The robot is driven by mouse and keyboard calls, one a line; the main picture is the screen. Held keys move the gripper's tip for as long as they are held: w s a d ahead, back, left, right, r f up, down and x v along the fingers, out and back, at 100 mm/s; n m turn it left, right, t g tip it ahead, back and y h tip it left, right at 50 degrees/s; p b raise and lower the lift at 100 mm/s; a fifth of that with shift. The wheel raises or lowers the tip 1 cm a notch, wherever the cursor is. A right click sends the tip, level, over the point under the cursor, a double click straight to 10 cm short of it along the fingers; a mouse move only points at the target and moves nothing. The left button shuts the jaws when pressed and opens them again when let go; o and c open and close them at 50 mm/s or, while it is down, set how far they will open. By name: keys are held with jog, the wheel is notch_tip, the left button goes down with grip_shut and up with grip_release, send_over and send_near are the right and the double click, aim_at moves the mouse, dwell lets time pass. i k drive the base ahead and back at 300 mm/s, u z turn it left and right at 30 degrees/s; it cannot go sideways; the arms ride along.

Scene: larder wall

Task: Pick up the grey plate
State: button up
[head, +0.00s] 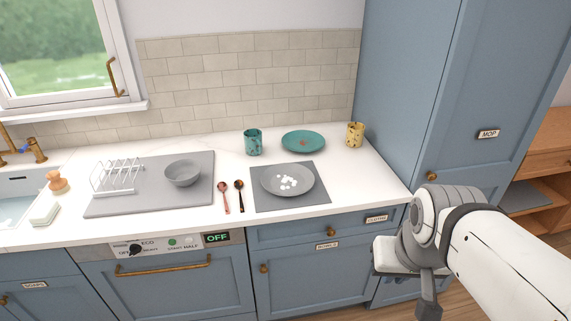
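The grey plate (270,188) lies on a dark grey mat (314,199) on the white worktop, near its front edge. Several small white pieces lie in the middle of the plate. My gripper (405,285) is at the lower right, in front of the blue cabinets and well to the right of and below the plate. It is apart from the plate. Its fingers are small and partly hidden by the wrist, so I cannot tell how far they are open.
Two spoons (224,197) lie left of the mat. A teal plate (303,142), a teal cup (253,142) and a yellow cup (355,134) stand behind. A grey bowl (183,174) sits on a drying mat (143,199) with a rack (117,176). A tall blue cabinet (395,110) bounds the right side.

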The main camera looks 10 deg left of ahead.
aim_at(284, 180)
jog(key=z, duration=0.05)
jog(key=i, duration=1)
jog(key=u, duration=0.05)
